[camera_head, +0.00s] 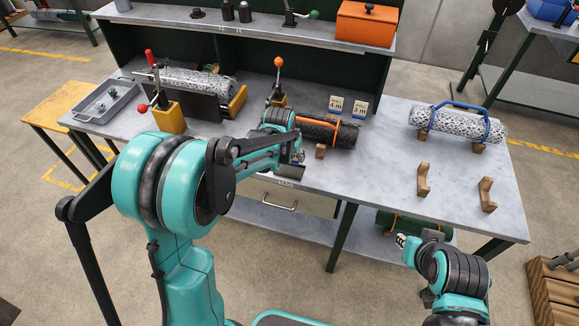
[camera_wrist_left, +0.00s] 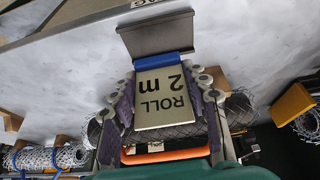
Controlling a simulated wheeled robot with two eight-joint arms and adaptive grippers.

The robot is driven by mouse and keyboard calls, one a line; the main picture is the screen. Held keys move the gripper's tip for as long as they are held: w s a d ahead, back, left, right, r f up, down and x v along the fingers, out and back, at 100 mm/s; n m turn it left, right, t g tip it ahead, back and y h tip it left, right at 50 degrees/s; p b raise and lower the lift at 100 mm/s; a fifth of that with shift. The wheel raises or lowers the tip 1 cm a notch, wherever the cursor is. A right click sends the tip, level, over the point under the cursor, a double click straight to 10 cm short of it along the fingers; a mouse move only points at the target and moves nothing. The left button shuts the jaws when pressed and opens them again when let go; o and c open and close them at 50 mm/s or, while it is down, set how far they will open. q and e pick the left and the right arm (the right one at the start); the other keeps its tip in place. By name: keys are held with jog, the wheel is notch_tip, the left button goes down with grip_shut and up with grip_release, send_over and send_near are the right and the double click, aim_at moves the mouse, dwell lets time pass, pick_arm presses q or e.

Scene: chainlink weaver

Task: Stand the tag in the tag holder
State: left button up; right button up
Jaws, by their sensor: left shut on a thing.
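My left gripper (camera_wrist_left: 165,88) is shut on a pale tag (camera_wrist_left: 167,105) with black print "ROLL 2 m" and a blue edge strip. The print appears upside down in the left wrist view. A grey bent metal plate (camera_wrist_left: 155,35), which looks like the tag holder, lies just beyond the blue edge. I cannot tell whether the edge is inside it or only close to it. In the head view my left gripper (camera_head: 296,156) is over the bench's front part, beside the dark mesh roll (camera_head: 332,133); the tag is too small to make out there.
Two tags, "ROLL 4 m" (camera_head: 336,104) and "ROLL 3 m" (camera_head: 359,109), stand behind the dark roll on the bench (camera_head: 385,160). A pale mesh roll (camera_head: 460,125) rests at right, near empty wooden cradles (camera_head: 423,180). A grey tray (camera_head: 103,103) is at left.

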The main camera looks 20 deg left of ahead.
aim_at(289, 161)
pick_arm(q)
jog(key=shift+a+f, duration=0.2)
jog(key=shift+a, duration=0.05)
jog(key=shift+f+b, duration=0.95)
jog(key=shift+f, duration=1)
jog(key=shift+f, duration=0.15)
jog(key=o, duration=0.9)
jog(key=shift+o, duration=0.2)
